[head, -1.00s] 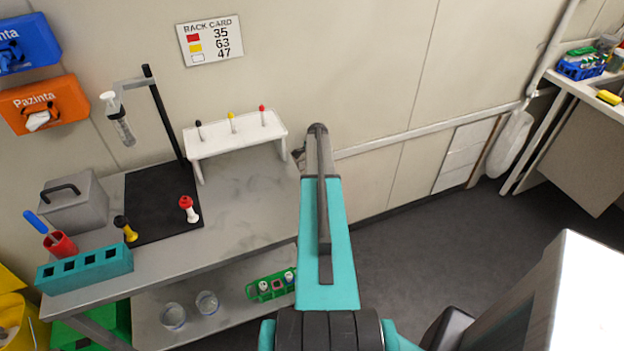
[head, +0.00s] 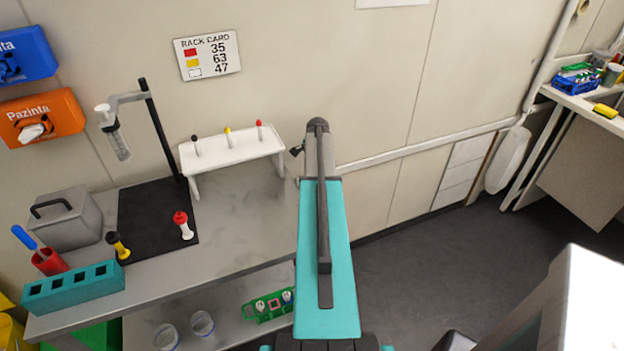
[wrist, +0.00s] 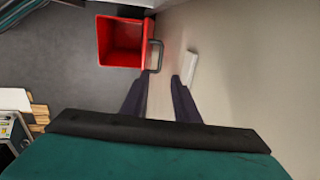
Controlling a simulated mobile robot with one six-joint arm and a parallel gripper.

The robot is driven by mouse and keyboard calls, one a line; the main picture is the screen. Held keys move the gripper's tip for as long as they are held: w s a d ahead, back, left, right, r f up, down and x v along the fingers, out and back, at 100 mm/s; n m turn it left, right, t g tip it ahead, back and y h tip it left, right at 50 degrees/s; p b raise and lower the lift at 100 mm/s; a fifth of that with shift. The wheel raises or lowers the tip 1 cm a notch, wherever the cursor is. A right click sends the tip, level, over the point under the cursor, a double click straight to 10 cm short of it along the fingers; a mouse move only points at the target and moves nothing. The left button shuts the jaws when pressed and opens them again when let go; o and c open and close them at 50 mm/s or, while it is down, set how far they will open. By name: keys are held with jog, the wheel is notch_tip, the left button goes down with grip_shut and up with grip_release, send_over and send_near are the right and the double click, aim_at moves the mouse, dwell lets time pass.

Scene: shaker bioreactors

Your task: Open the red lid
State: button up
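A red box-like thing (wrist: 122,42) is at the top of the wrist view, with a darker red recess and a grey handle (wrist: 156,55) on its right side. I cannot tell whether a lid is part of it. My gripper (wrist: 163,79) is open and empty, its two dark fingers apart just below the handle. Whether a finger touches the handle is unclear. In the head view a white vial with a red top (head: 182,225) stands on a black mat. My gripper is hidden behind my teal arm there.
A steel table (head: 230,235) holds a white rack (head: 235,152), a grey box with a handle (head: 68,218), a teal block (head: 75,288) and a red cup (head: 50,262). A lower shelf holds glass beakers and a green rack (head: 262,309). A white block (wrist: 191,68) is near the right finger.

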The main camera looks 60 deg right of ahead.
jog(key=c, duration=0.5)
jog(key=shift+s+a+f, duration=0.15)
grip_shut()
jog(key=s+f, duration=0.1)
jog(key=s+a+f+t+h, duration=0.1)
jog(key=f+t, duration=0.1)
jog(key=shift+s+a+f, duration=0.3)
jog(key=shift+s+a, duration=0.05)
jog(key=shift+s, duration=0.05)
